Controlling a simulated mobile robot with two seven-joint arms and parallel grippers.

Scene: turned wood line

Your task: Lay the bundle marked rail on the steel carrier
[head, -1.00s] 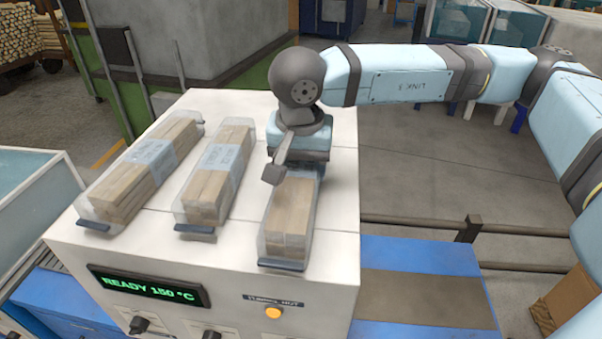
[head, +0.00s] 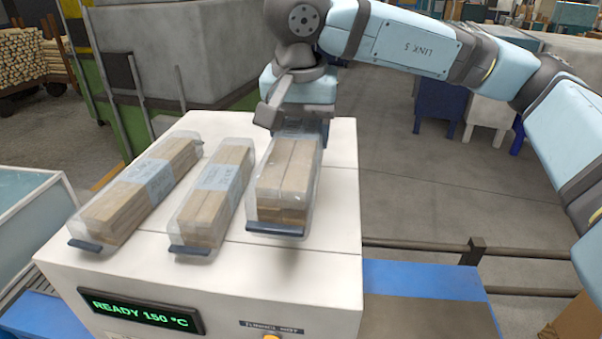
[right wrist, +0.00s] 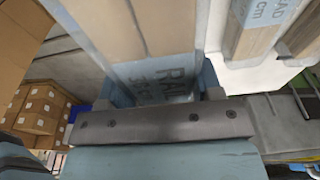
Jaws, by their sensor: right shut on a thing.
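The rail bundle (head: 284,185) is a clear-wrapped pack of pale wood bars with a dark end strip. My right gripper (head: 302,122) is shut on its far end and holds it above the white machine top (head: 335,215); a soft shadow lies below. In the right wrist view the bundle's label (right wrist: 160,78) shows "RAI" and part of a second line, between the fingers. The rest of the label is hidden. I cannot make out the steel carrier for certain in these views. My left gripper is not in view.
Two similar wrapped bundles, the middle one (head: 213,195) and the left one (head: 140,190), lie on the machine top close to the held one. A green display (head: 140,312) reads READY 150 °C. A blue-edged bench (head: 420,280) and a rail (head: 420,246) are at the right.

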